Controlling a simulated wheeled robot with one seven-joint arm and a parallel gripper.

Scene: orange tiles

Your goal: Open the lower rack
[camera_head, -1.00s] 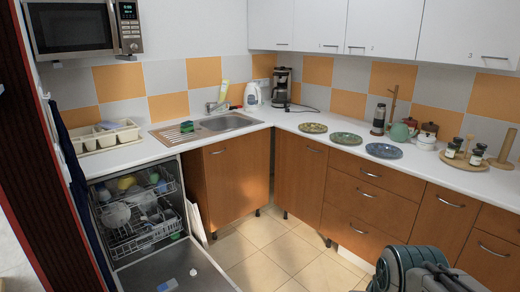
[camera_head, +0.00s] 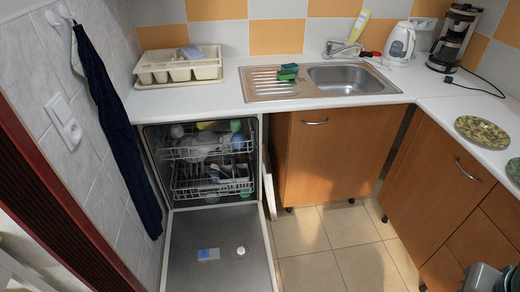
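The dishwasher under the left counter has its door (camera_head: 222,258) folded down flat. The lower rack (camera_head: 212,180) is a wire basket inside the dishwasher, apparently pushed in, with dishes and utensils in it. The upper rack (camera_head: 190,152) sits above it, also inside, holding a bowl, cups and other dishes. A grey-blue part of my arm shows at the bottom right corner; my gripper's fingers cannot be made out there.
Dark cloths hang on the left wall beside the dishwasher. A wooden cabinet (camera_head: 325,165) stands to its right. Tiled floor (camera_head: 330,245) is free right of the door. The counter holds a cutlery tray (camera_head: 180,72) and sink (camera_head: 345,80).

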